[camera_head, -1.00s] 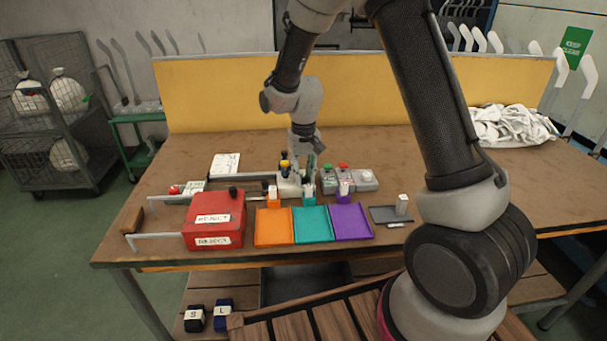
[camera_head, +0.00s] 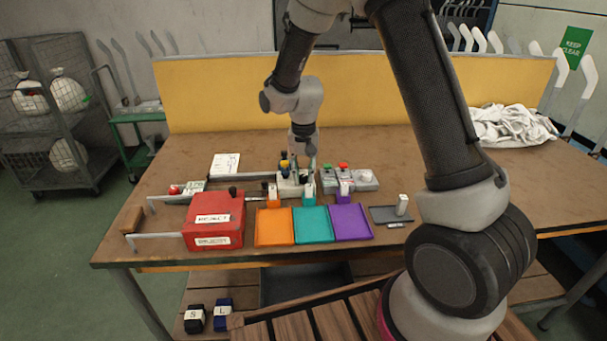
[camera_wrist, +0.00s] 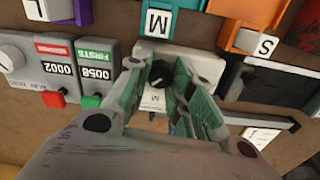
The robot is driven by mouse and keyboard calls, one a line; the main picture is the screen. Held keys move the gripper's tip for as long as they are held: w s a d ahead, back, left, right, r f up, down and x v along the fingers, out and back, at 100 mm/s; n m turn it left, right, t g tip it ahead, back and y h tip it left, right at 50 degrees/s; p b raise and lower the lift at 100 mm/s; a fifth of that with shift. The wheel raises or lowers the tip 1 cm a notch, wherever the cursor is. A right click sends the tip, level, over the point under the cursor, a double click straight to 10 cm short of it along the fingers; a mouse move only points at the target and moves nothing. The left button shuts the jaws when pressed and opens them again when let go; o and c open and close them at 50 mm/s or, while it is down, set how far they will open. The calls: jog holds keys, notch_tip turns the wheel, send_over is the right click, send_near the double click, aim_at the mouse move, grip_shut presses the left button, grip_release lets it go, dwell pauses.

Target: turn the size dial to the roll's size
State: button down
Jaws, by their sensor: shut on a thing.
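The size dial (camera_wrist: 160,76) is a small black knob on a pale block (camera_wrist: 200,66), seen in the wrist view. My gripper (camera_wrist: 163,84) has its green-padded fingers on either side of the knob and is shut on it. A small white label with a faint letter, apparently M, shows just below the knob; the dial's pointer is too small to read. In the head view my gripper (camera_head: 304,166) reaches down at the pale block (camera_head: 288,186), and its fingers hide the dial. No roll can be made out near the dial.
Orange (camera_head: 274,228), teal (camera_head: 312,226) and purple (camera_head: 351,222) trays lie in front, their tags reading S, M and L in the wrist view. A red reject box (camera_head: 214,222) stands left. A counter box (camera_wrist: 62,72) with red and green buttons sits beside the dial block.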

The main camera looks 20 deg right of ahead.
jog(key=c, duration=1.2)
grip_release()
jog(key=shift+n, duration=0.3)
